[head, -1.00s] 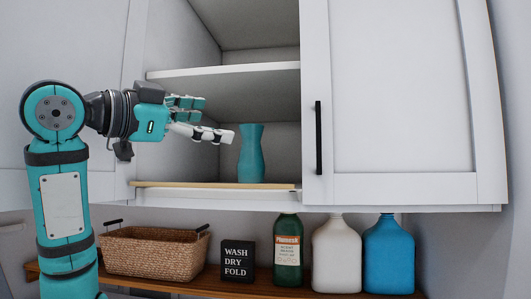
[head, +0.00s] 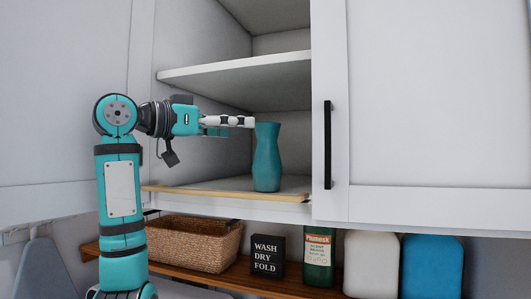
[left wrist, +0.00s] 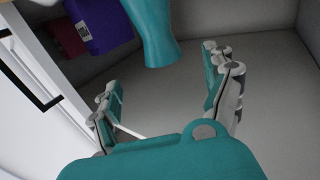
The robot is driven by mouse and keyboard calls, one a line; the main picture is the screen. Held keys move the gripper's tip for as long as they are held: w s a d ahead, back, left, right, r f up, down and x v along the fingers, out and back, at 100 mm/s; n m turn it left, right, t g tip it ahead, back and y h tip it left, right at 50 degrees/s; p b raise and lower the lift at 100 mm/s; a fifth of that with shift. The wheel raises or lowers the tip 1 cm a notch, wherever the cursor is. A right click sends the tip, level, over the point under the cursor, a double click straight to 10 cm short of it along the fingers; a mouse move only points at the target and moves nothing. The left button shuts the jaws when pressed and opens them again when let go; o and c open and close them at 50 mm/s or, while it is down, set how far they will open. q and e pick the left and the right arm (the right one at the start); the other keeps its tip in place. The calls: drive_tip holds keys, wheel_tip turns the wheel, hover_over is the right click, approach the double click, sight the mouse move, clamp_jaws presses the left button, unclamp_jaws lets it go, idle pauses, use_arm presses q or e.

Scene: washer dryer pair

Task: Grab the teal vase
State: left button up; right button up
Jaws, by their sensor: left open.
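The teal vase (head: 267,158) stands upright on the bottom shelf of the open wall cabinet, near the shelf's front edge. My left gripper (head: 246,122) is level with the vase's upper part, with its fingertips just left of the neck in the head view. In the left wrist view the gripper (left wrist: 165,80) is open, with fingers spread apart. The vase (left wrist: 152,30) shows there at the top, upside down, ahead of the gap between the fingers. Whether the fingers touch the vase is not clear. My right gripper is not in view.
A shut cabinet door (head: 425,110) with a black handle (head: 327,145) is to the right. A purple box (left wrist: 97,25) is inside, beside the vase. Below are a wicker basket (head: 200,243), a black sign (head: 267,256), a green bottle (head: 319,258), and white (head: 371,262) and blue jugs (head: 432,265).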

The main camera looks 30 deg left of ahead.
sight(256, 125)
use_arm(q)
drive_tip(key=p+x, duration=0.1)
drive_tip(key=x, duration=0.3)
drive_tip(key=shift+d, duration=0.1)
drive_tip(key=shift+w, duration=0.2)
drive_tip(key=shift+w+r+p, duration=0.2)
drive_tip(key=shift+p, duration=0.35)
drive_tip(key=p+x, duration=0.3)
drive_tip(key=x, duration=0.1)
drive_tip(key=shift+w, duration=0.2)
drive_tip(key=shift+w+f, duration=0.1)
drive_tip(key=shift+w, duration=0.1)
drive_tip(key=shift+s, duration=0.15)
drive_tip(key=shift+c, duration=0.8)
drive_tip(key=c, duration=0.7)
clamp_jaws()
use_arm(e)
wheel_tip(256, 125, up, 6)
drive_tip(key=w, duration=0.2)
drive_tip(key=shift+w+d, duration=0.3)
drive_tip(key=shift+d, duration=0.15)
